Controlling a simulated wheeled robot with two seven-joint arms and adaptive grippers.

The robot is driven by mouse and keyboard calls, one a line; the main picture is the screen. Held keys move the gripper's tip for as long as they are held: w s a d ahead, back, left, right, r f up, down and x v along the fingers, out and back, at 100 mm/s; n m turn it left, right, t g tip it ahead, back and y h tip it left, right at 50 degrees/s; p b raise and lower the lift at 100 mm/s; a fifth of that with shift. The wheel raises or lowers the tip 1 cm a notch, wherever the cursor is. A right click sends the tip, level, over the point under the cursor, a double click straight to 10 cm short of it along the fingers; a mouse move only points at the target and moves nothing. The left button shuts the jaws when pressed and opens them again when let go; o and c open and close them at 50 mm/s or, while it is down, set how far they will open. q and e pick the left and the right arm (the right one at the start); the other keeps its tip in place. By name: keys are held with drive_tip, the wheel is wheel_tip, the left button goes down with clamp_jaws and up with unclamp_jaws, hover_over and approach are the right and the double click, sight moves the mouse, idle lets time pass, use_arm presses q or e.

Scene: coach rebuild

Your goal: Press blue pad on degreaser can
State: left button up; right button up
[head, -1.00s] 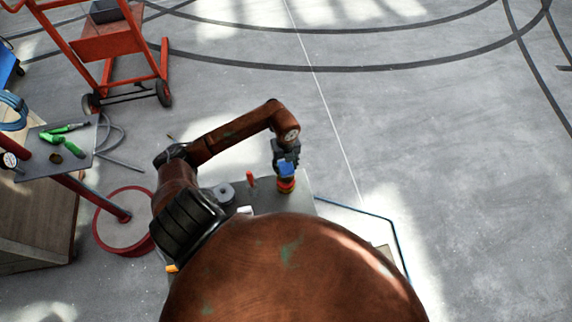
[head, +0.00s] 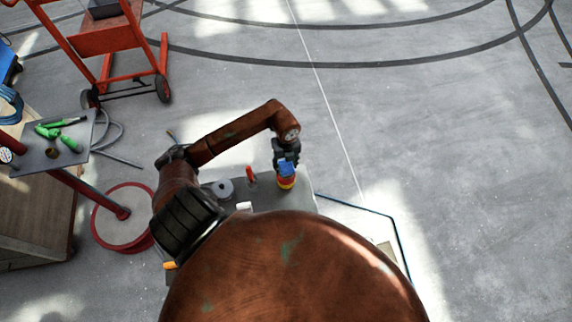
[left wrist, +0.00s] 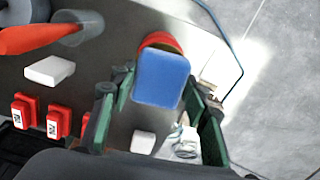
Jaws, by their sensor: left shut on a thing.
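My left gripper (head: 286,160) is shut on the blue pad (head: 287,168), just over the red and yellow degreaser can (head: 286,183) near the far right corner of the grey worktop. In the left wrist view the blue pad (left wrist: 161,79) sits between the green-lined fingers and covers most of the can. Only the can's red and yellow rim (left wrist: 162,40) shows past the pad. I cannot tell whether pad and can touch. My right gripper is not in view.
On the grey worktop (head: 270,200) are a grey round piece (head: 223,189), a red-handled tool (head: 250,174), white blocks (left wrist: 50,71) and red labelled blocks (left wrist: 59,121). A crumpled whitish item (left wrist: 184,142) lies by one finger. Open floor lies beyond.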

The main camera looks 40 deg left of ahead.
sight(286, 165)
use_arm(q)
drive_tip(key=shift+f, duration=0.2)
idle(0.3)
drive_tip(key=shift+f+b, duration=0.3)
drive_tip(key=shift+b, duration=0.05)
drive_tip(key=shift+f, duration=0.25)
idle(0.3)
drive_tip(key=shift+f+b, duration=0.35)
drive_tip(key=shift+b, duration=0.05)
idle(0.7)
drive_tip(key=shift+r, duration=0.1)
drive_tip(key=shift+r+p, duration=1)
drive_tip(key=shift+r, duration=0.25)
drive_tip(key=shift+r+p, duration=1.6)
drive_tip(key=shift+r, duration=0.65)
